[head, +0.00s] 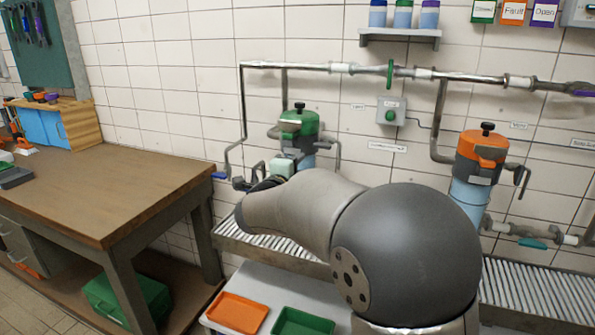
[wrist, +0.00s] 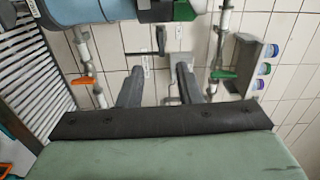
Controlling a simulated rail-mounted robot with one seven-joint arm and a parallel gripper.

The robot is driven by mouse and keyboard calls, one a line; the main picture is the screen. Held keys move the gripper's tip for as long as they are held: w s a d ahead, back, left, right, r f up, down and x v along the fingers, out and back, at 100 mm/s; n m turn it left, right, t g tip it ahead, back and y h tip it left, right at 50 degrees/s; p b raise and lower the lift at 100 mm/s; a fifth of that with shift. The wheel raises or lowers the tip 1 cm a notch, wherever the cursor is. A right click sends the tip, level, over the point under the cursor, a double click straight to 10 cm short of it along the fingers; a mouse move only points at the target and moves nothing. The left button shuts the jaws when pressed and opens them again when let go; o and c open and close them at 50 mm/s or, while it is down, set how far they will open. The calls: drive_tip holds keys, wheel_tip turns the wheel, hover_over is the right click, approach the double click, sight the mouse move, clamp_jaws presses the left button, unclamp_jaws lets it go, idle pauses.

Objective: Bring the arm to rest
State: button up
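My gripper (wrist: 158,88) shows in the wrist view with its two grey fingers apart and nothing between them. Behind the gap is the tiled wall with pipe fittings. In the head view my grey arm reaches from the lower right towards the left, and its far end lies in front of the green-lidded canister (head: 298,124). My fingertips cannot be made out there. Whether any part of my arm touches the canister cannot be told.
An orange-lidded canister (head: 482,150) stands to the right below the pipe (head: 450,75). An orange tray (head: 237,313) and a green tray (head: 302,323) lie in front. A brown workbench (head: 110,185) is at left. A shelf (head: 400,37) holds small jars.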

idle(0.3)
drive_tip(key=s+a+f+n+g+y+p, duration=0.1)
drive_tip(key=s+f+n+g+y+p, duration=0.15)
drive_tip(key=s+f+n+y, duration=0.35)
drive_tip(key=s+f+n+g+y+p, duration=0.15)
drive_tip(key=s+n+g+y, duration=0.3)
drive_tip(key=s+n, duration=0.45)
drive_tip(key=s+d+f+n+g, duration=0.2)
drive_tip(key=s+g, duration=0.1)
drive_tip(key=s, duration=0.5)
drive_tip(key=s+d+f+n+g+h, duration=0.1)
drive_tip(key=s+d+f+n+g, duration=0.2)
drive_tip(key=s, duration=0.5)
drive_tip(key=s+d+f+n+g+h, duration=0.1)
drive_tip(key=s+d+f+n+g, duration=0.1)
drive_tip(key=s, duration=0.6)
drive_tip(key=shift+s+d+f+n+g+p, duration=0.25)
drive_tip(key=shift+d+f+n+g+p, duration=0.15)
drive_tip(key=shift+d+f+n, duration=0.3)
